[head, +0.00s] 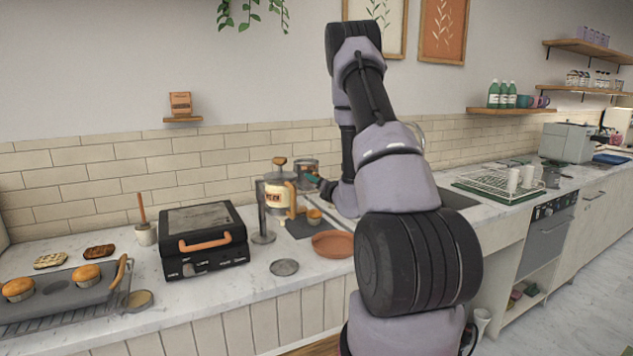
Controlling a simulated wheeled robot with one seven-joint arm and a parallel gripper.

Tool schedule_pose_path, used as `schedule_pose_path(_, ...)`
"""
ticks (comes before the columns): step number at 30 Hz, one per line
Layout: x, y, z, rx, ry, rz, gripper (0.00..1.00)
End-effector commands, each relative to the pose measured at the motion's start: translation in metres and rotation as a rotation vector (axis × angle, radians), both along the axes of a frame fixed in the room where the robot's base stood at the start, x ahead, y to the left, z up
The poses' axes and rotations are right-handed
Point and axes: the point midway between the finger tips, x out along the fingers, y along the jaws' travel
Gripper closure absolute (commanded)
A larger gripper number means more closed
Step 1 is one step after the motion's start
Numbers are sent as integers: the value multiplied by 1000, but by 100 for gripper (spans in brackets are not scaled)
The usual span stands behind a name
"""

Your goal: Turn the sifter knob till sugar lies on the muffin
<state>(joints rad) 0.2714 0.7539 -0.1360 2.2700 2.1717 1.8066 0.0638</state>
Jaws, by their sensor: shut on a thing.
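The sifter (273,203), a cream canister with a dark label, stands beside a metal post with a round base. It has a tan handle on its right side and a brown piece on top. My gripper (309,179) reaches in from the right, close to the sifter's handle side. It is shut on what seems to be the sifter knob, but the grip is small and mostly hidden. The muffin (314,217), golden in a brown cup, sits on a dark slate, low and to the right of the sifter. I cannot tell whether sugar lies on it.
A jar (306,167) stands behind my gripper. A terracotta plate (333,244) and a grey disc (285,267) lie in front. A black grill press (204,240) stands left, then a muffin tray (57,292). A dish rack (497,183) is far right. My arm hides part of the counter.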

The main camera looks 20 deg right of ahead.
Motion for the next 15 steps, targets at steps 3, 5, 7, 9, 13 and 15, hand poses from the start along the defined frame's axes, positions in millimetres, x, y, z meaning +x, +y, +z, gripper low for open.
schedule_pose_path(3,-1,0,-1,112,7,-1,100)
schedule_pose_path(5,-1,0,-1,169,9,-2,100)
schedule_pose_path(7,-1,0,-1,236,11,-1,100)
schedule_pose_path(9,-1,0,-1,302,14,-1,100)
schedule_pose_path(13,-1,0,-1,426,18,-1,100)
schedule_pose_path(15,-1,0,-1,492,20,-1,100)
